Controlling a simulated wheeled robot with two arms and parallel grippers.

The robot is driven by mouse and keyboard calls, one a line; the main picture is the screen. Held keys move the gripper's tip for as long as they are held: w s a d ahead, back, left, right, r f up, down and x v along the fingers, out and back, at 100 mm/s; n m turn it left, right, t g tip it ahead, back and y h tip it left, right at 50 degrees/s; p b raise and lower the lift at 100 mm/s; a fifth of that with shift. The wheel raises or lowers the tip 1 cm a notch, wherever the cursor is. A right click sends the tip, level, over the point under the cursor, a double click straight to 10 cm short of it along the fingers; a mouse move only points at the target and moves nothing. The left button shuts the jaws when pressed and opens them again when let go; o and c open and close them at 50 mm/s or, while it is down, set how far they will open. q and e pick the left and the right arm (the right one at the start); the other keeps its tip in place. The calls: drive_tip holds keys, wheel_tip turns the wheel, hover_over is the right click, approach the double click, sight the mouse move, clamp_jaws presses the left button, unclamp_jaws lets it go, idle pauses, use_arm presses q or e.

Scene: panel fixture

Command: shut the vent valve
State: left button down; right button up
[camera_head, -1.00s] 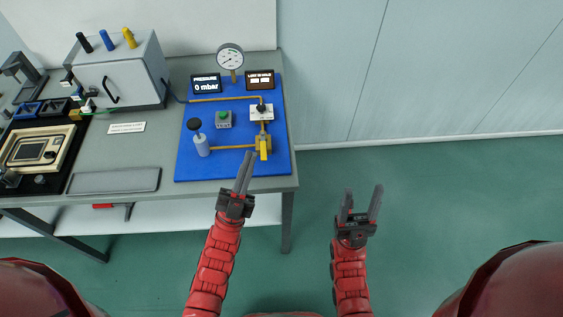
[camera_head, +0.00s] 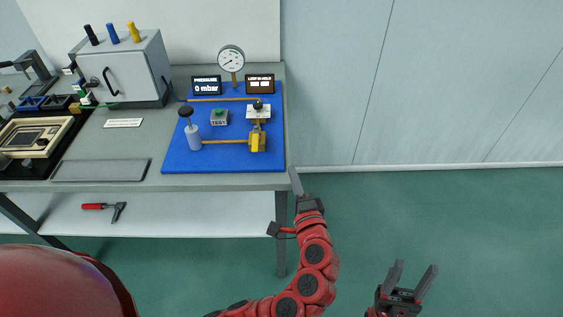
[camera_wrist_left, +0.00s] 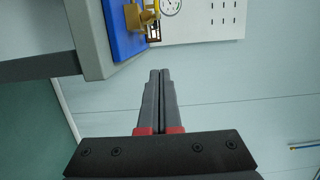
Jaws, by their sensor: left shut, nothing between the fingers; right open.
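A brass valve with a yellow handle (camera_head: 255,144) sits at the front right of the blue panel (camera_head: 200,160), where two yellow pipes meet. Its handle points toward the front edge. A small valve with a black knob (camera_head: 258,104) stands on a white plate behind it. I cannot read which one is the vent valve. My left gripper (camera_head: 294,172) is shut and empty, off the bench's front right corner, apart from the valve. In the left wrist view, its fingers (camera_wrist_left: 160,72) are together, and the brass valve (camera_wrist_left: 138,20) is beyond them. My right gripper (camera_head: 416,268) is open and empty over the floor.
A pressure gauge (camera_head: 231,59) and a display reading 0 mbar (camera_head: 206,85) stand at the panel's back. A hand pump (camera_head: 192,133) and green button box (camera_head: 219,117) are left of the valve. A grey cabinet (camera_head: 123,72) stands further left. The floor at right is clear.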

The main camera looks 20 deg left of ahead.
sight(255, 138)
use_arm(q)
drive_tip(key=shift+n+y, duration=0.3)
drive_tip(key=p+x, duration=0.1)
drive_tip(key=x, duration=0.3)
drive_tip(key=p+x, duration=0.1)
drive_tip(key=x, duration=0.4)
drive_tip(key=shift+a+r, duration=0.15)
drive_tip(key=shift+a, duration=0.4)
drive_tip(key=a, duration=0.1)
drive_tip(key=a+p, duration=0.1)
drive_tip(key=a, duration=0.1)
drive_tip(key=shift+s, duration=0.4)
drive_tip(key=shift+a, duration=0.35)
drive_tip(key=shift+s, duration=0.1)
drive_tip(key=shift+s+a+h+p, duration=0.1)
drive_tip(key=shift+a+h+p, duration=0.1)
drive_tip(key=shift+h+p, duration=0.2)
drive_tip(key=shift+s+a+m, duration=0.1)
drive_tip(key=shift+m, duration=0.3)
